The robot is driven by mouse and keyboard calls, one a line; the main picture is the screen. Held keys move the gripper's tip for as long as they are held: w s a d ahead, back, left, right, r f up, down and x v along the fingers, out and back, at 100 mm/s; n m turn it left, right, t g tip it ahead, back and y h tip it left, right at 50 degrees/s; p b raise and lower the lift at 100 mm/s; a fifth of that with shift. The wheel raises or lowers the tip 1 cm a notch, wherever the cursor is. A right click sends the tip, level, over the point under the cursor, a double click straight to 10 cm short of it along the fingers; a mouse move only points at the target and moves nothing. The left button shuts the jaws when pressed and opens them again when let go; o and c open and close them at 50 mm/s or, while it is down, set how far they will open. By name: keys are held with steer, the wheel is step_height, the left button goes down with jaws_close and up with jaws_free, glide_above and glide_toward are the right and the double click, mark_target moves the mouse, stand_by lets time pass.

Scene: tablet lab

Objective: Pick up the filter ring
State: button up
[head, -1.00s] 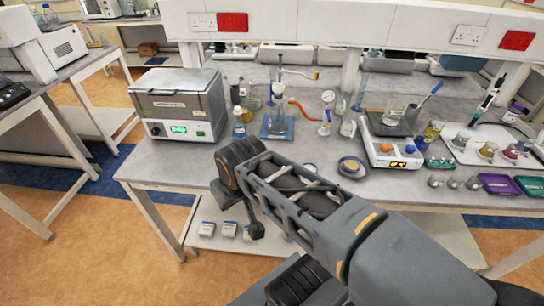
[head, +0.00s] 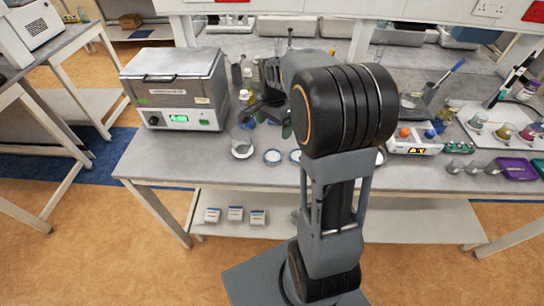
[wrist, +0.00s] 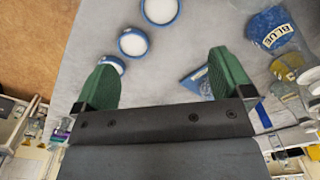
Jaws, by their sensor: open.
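No thing in view can be told for certain as the filter ring. Two small pale discs show at the bench front in the head view, a left one (head: 272,157) and a right one (head: 295,156). In the head view my gripper (head: 268,118) is over the bench, partly hidden by my arm.
A grey heating bath (head: 176,90) is at the left. A balance (head: 414,140) stands right of my arm.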

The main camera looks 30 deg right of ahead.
glide_above(274, 155)
steer(key=shift+m, duration=0.3)
step_height(274, 155, down, 8)
steer(key=shift+s+f+p, duration=0.1)
steer(key=shift+s+p, duration=0.05)
steer(key=shift+p, duration=0.2)
steer(key=shift+a+f+p, duration=0.1)
steer(key=shift+f+p, duration=0.7)
steer(key=shift+f, duration=2.3)
steer(key=c, duration=1)
steer(key=shift+r, duration=0.1)
